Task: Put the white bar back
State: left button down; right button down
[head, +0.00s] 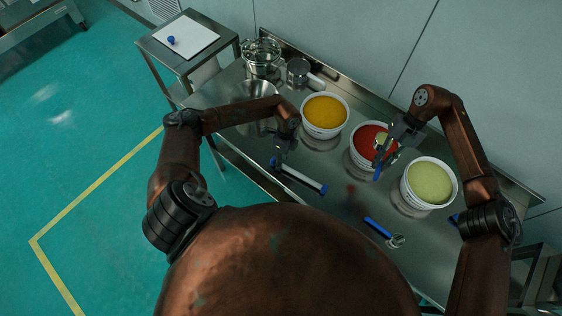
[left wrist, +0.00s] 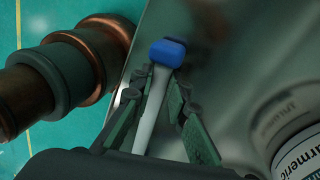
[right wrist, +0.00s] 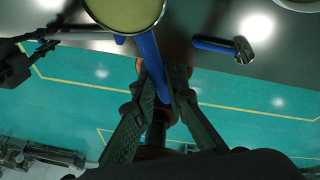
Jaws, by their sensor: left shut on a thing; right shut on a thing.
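The white bar (head: 301,177) has blue ends and lies along the front part of the steel table in the head view; I cannot tell if it is lifted. My left gripper (head: 280,153) is shut on it near its left end. In the left wrist view the white bar (left wrist: 152,105) runs between the fingers, with one blue end beyond the fingertips. My right gripper (head: 388,148) is shut on the blue handle of a scoop (right wrist: 147,52), over the bucket of red powder (head: 365,137). The scoop's cup holds yellow-green powder.
A bucket of orange-yellow powder (head: 325,112) and a bucket of pale green powder (head: 429,182) flank the red one. A second blue-handled scoop (head: 380,228) lies near the front edge. Glass and metal vessels (head: 262,58) stand at the back left. A side table (head: 187,37) holds a white sheet.

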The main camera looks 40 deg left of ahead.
pick_arm(q)
jog(key=shift+f, duration=0.15)
dwell(0.5)
jog(key=c, duration=1.8)
grip_release()
jog(key=shift+o, duration=0.3)
jog(key=o, duration=0.4)
jog(key=shift+o, duration=0.2)
jog(key=shift+s+p+v, duration=0.25)
jog(key=shift+p+v, duration=0.75)
jog(key=shift+v, duration=0.15)
jog(key=shift+s+p+v, duration=0.25)
jog(key=shift+p+v, duration=0.8)
jog(key=shift+v, duration=0.1)
jog(key=shift+s+p+v, duration=0.3)
jog(key=shift+p+v, duration=0.7)
jog(key=shift+v, duration=0.15)
pick_arm(e)
jog(key=shift+r, duration=3.25)
pick_arm(q)
jog(key=shift+d, duration=0.1)
